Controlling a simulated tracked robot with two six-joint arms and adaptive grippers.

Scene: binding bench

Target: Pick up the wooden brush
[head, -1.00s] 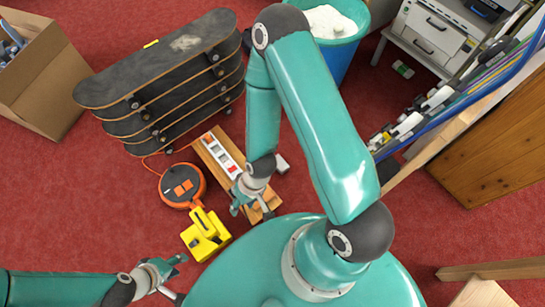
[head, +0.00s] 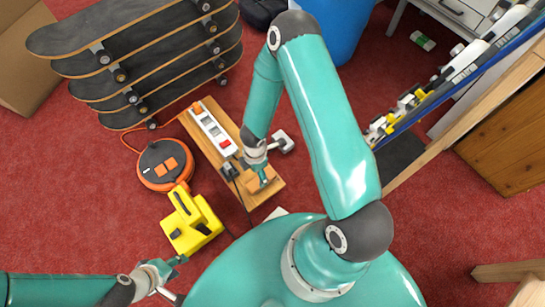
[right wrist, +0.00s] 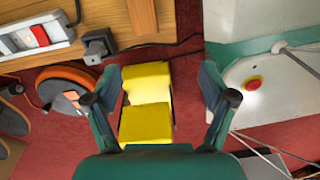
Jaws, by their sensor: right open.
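A small orange-brown wooden block (head: 257,184), which may be the wooden brush, sits on the near part of a wooden board (head: 270,196). It also shows at the top edge of the right wrist view (right wrist: 143,16), partly cut off. No bristles can be made out. My right gripper (head: 262,174) is open and appears above the block in the head view, partly covering it. In the right wrist view its fingers (right wrist: 161,86) are spread with nothing held between them. My left gripper (head: 180,279) is at the lower left with its fingers apart and empty.
A white power strip (head: 213,129) and dark plug lie on the board. An orange cable reel (head: 165,165) and a yellow object (head: 191,221) stand to its left. A skateboard rack (head: 150,60) is behind, a blue bin (head: 338,28) at the back. Red carpet is open at left.

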